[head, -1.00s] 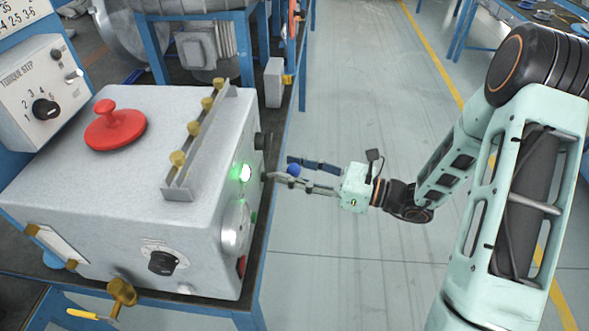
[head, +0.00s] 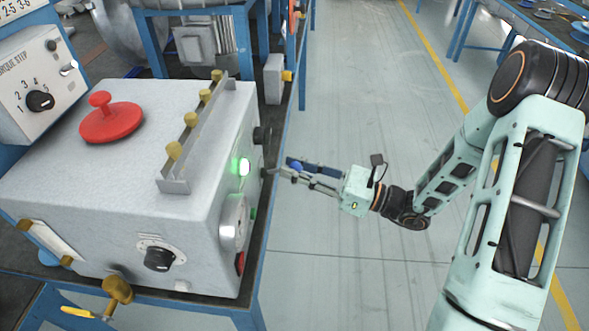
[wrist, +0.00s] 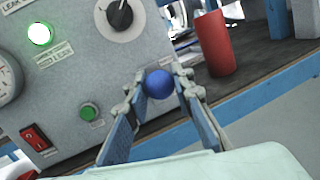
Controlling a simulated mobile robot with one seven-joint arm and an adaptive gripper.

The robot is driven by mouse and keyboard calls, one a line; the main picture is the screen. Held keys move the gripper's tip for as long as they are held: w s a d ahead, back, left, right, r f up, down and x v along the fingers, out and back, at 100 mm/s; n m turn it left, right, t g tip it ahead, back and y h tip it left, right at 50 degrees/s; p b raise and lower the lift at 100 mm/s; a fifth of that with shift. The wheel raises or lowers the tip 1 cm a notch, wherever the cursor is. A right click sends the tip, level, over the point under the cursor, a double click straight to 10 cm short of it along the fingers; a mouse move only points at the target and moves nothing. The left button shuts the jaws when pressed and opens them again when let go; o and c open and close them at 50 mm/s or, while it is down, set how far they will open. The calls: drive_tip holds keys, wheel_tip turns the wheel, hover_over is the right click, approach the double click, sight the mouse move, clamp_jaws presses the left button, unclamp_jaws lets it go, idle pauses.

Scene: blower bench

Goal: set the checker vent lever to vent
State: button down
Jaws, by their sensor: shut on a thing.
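The checker is the grey box (head: 110,210) at the left of the head view; its panel (wrist: 75,70) fills the left of the wrist view. The vent lever's blue ball knob (wrist: 160,84) stands out beside the panel's right part; it also shows in the head view (head: 296,166). My gripper (wrist: 160,92) is shut on the knob, with a finger on each side; in the head view (head: 295,171) it reaches in from the right. The lever's shaft and position marks are hidden, so I cannot tell its setting.
The panel has a lit green lamp (wrist: 40,34), a black selector knob (wrist: 119,14), a green button (wrist: 88,112) and a red switch (wrist: 35,138). A red cylinder (wrist: 214,44) stands beyond the knob. The floor (head: 350,100) right of the bench is clear.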

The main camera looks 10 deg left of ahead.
drive_tip(key=shift+d+f+m+t+y+b, duration=0.2)
drive_tip(key=shift+f+m+t+y+b, duration=0.15)
drive_tip(key=shift+f+y+b, duration=0.5)
drive_tip(key=f, duration=0.1)
drive_tip(key=f+y, duration=0.1)
drive_tip(key=f+b, duration=0.1)
drive_tip(key=shift+a+f+m, duration=0.25)
drive_tip(key=shift+a+f, duration=0.1)
drive_tip(key=shift+f, duration=0.1)
drive_tip(key=c, duration=1.7)
unclamp_jaws()
drive_tip(key=shift+o, duration=0.2)
drive_tip(key=shift+r, duration=0.1)
drive_tip(key=shift+y, duration=0.25)
